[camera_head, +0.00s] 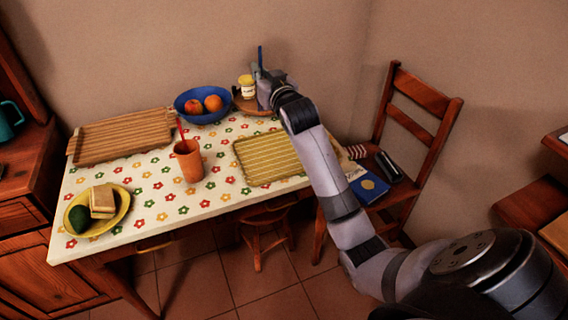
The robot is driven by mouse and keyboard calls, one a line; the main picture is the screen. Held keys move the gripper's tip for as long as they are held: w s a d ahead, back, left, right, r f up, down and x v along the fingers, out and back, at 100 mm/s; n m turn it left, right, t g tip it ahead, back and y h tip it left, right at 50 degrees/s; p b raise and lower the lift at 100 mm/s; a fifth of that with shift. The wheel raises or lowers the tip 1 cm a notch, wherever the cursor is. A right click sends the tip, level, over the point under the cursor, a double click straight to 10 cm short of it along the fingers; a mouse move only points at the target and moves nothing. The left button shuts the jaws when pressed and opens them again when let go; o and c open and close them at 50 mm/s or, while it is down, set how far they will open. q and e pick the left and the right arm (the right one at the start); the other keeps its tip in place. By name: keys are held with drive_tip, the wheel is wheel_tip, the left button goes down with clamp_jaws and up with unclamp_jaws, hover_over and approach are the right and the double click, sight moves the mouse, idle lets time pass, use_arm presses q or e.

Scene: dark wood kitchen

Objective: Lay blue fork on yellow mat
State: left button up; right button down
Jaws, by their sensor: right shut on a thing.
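The yellow mat (268,158) lies flat on the right half of the table, with nothing on it. My right gripper (264,82) is at the back right of the table, beyond the mat. It is shut on the blue fork (260,56), whose thin blue end sticks up above the fingers. The rest of the fork is hidden by the gripper. My left gripper is not in view.
A round wooden board (248,105) with a yellow-lidded jar (247,87) is beside the gripper. A blue bowl (203,117) of fruit, an orange cup (188,160) with a red utensil, a wooden tray (122,137) and a yellow plate (122,213) stand further left.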

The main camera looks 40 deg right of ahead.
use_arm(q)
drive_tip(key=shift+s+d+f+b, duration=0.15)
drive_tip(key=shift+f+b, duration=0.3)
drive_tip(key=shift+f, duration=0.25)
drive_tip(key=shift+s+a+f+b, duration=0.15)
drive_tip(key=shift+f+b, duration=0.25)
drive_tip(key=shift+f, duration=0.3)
use_arm(e)
drive_tip(key=w+d+f, duration=0.1)
drive_tip(key=d+f, duration=0.2)
drive_tip(key=f, duration=1.5)
drive_tip(key=shift+w+f, duration=0.1)
drive_tip(key=shift+f, duration=0.1)
drive_tip(key=c, duration=1.9)
unclamp_jaws()
drive_tip(key=shift+o, duration=0.5)
